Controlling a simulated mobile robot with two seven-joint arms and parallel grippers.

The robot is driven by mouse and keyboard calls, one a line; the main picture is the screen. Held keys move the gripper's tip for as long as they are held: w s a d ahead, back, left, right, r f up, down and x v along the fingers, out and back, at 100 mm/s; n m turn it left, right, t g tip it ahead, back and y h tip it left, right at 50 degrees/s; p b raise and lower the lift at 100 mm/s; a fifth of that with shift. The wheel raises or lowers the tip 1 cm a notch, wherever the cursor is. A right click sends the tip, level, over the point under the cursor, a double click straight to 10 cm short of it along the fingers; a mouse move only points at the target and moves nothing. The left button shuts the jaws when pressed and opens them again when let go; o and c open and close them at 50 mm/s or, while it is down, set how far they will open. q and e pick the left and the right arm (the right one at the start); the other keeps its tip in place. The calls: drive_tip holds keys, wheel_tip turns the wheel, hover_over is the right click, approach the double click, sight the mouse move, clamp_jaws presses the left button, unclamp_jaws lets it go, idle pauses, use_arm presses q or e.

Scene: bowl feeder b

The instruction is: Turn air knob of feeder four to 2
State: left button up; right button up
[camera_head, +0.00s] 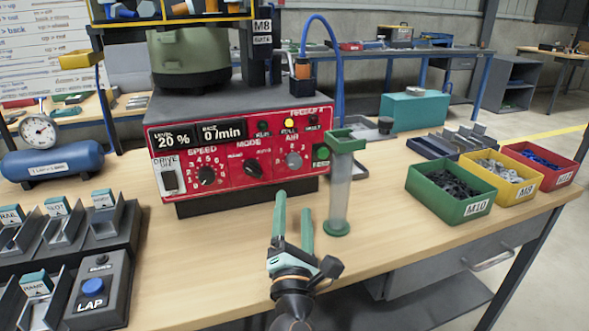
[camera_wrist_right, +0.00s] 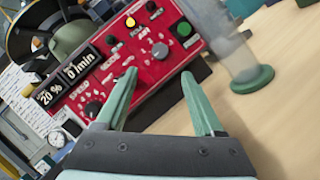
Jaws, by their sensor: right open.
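The red control panel of the feeder (camera_head: 235,150) carries SPEED, MODE and AIR knobs, with displays reading 20 % and 0/min. The grey AIR knob (camera_head: 293,160) is at the panel's right; it also shows in the right wrist view (camera_wrist_right: 160,50), ahead of the fingers. The exact number it points at is too small to tell. The dark MODE knob (camera_head: 252,167) and SPEED knob (camera_head: 206,175) are left of it. My right gripper (camera_head: 294,212) is open and empty, in front of and below the AIR knob, apart from the panel. My left gripper is not in view.
A clear tube with green ends (camera_head: 340,190) stands close right of my right gripper. Green (camera_head: 452,208), yellow (camera_head: 525,190) and red (camera_head: 560,178) bins are at the right. Slotted holders and a LAP button (camera_head: 93,286) are at the left. The front table middle is bare.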

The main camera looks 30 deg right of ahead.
sight(294, 165)
drive_tip(key=b+x, duration=0.1)
drive_tip(key=x, duration=1)
drive_tip(key=shift+s, duration=0.1)
drive_tip(key=shift+c, duration=0.4)
drive_tip(key=shift+a+f, duration=0.1)
clamp_jaws()
